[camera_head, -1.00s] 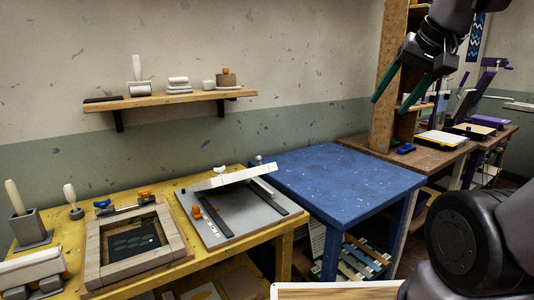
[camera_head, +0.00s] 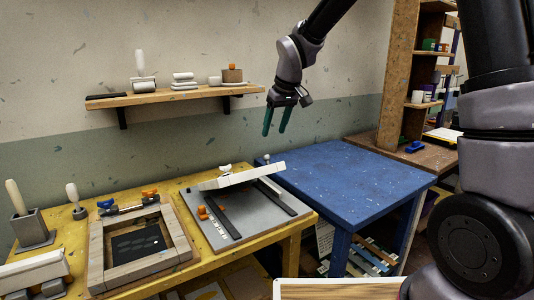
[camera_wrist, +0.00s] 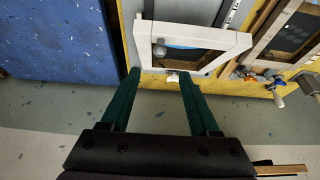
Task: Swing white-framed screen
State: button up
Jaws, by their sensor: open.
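The white-framed screen (camera_head: 242,177) is hinged over a grey base board (camera_head: 222,231) on the yellow table. It is tilted up, its near edge raised above the board. In the wrist view the white frame (camera_wrist: 192,30) shows from above, beyond my fingertips. My gripper (camera_head: 276,133) is open and empty, pointing down in the air above and behind the screen. Its green fingers also show in the wrist view (camera_wrist: 160,80), spread apart and not touching the frame. A white knob (camera_head: 225,169) sits at the screen's back edge.
A wooden-framed screen (camera_head: 136,245) lies to the left on the yellow table (camera_head: 70,238). A blue table (camera_head: 345,178) stands to the right, its top clear. A wall shelf (camera_head: 175,94) holds small items. A tall wooden shelf (camera_head: 394,80) stands behind at right.

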aim_at(268, 156)
jog(key=x, duration=1)
jog(key=shift+f, duration=0.25)
grip_shut()
dwell(1.0)
